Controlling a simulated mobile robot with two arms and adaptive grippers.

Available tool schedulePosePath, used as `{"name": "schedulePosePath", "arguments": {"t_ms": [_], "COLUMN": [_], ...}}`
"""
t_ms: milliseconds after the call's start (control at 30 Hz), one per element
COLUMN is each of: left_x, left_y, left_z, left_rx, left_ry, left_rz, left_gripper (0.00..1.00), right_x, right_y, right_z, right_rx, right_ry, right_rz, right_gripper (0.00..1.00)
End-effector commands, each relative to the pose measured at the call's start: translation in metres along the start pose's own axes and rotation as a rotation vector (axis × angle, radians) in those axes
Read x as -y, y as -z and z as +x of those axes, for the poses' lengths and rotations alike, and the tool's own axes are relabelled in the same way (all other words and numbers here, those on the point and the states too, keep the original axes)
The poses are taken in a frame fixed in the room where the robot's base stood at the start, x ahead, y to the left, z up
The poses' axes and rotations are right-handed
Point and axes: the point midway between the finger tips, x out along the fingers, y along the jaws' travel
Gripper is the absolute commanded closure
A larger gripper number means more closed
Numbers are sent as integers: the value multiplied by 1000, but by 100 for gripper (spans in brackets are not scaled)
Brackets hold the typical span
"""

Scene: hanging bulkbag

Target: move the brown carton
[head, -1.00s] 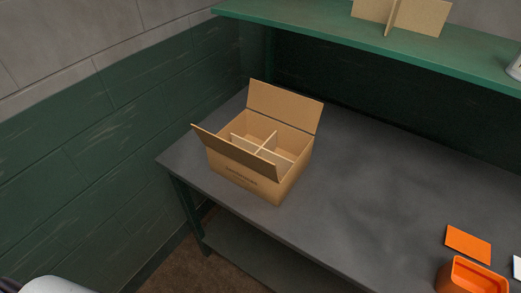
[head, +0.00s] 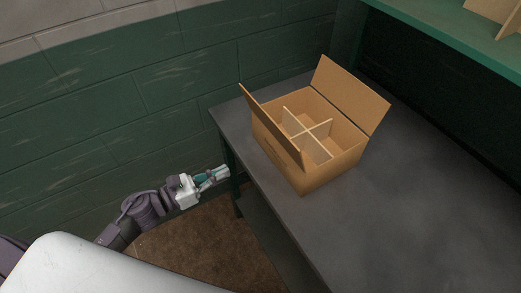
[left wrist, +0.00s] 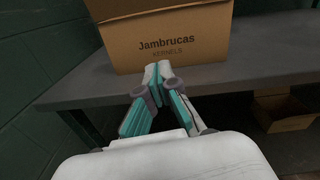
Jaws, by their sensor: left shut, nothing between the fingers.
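The brown carton (head: 310,130) stands on the grey table near its left end in the head view. Its two flaps are up, and a cross divider splits the inside into compartments; I see nothing in them. In the left wrist view the carton (left wrist: 190,42) shows its front, printed "Jambrucas KERNELS". My left gripper (head: 226,172) is off the table's left front edge, apart from the carton and lower than its top. In the left wrist view its fingertips (left wrist: 158,68) are together and empty, pointing toward the carton's front. My right gripper is not in view.
The grey table (head: 400,210) has free room to the right of the carton. A green brick wall (head: 100,110) is at left. A green shelf (head: 450,40) is at upper right. Another carton (left wrist: 285,112) sits below the table.

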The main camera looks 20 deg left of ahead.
Motion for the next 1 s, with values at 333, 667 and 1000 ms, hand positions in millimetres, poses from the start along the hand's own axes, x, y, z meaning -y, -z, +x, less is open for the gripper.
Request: {"name": "schedulePosePath", "arguments": {"t_ms": [333,667,1000], "left_x": [16,20,22], "left_y": [-22,-21,-17], "left_z": [35,105,141], "left_rx": [15,14,11], "left_ry": [60,58,58], "left_rz": [135,131,130], "left_gripper": [100,100,100], "right_x": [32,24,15], "right_y": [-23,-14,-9], "right_z": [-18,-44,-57], "right_rx": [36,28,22], "right_ry": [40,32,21], "right_rz": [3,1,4], "right_gripper": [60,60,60]}}
